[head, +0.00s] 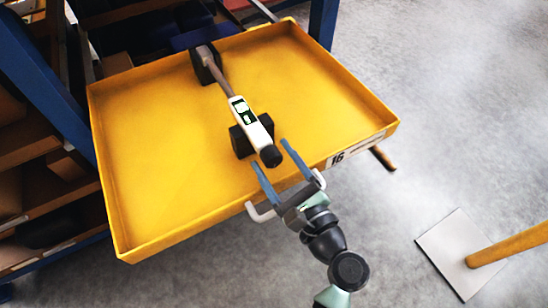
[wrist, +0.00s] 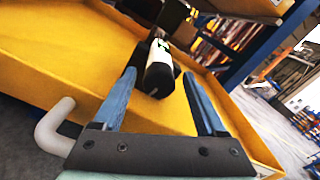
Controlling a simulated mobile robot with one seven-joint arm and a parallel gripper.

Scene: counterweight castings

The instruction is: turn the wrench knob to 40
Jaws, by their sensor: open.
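A torque wrench (head: 244,112) with a grey shaft, a white body and a green display lies across two black supports in a yellow tray. Its black end knob (head: 270,156) points toward my gripper. My gripper (head: 268,159) has two blue fingers, open and spread apart, at the tray's front edge. In the wrist view the knob (wrist: 159,80) appears beyond and between the open fingers (wrist: 158,85), with nothing held. The setting on the display is too small to read.
The yellow tray (head: 150,150) has raised walls and a label marked 16 on its front. A blue-framed shelf (head: 45,75) with boxes stands at left. A wooden handle on a grey plate (head: 455,250) stands on the floor at right. The tray floor beside the wrench is bare.

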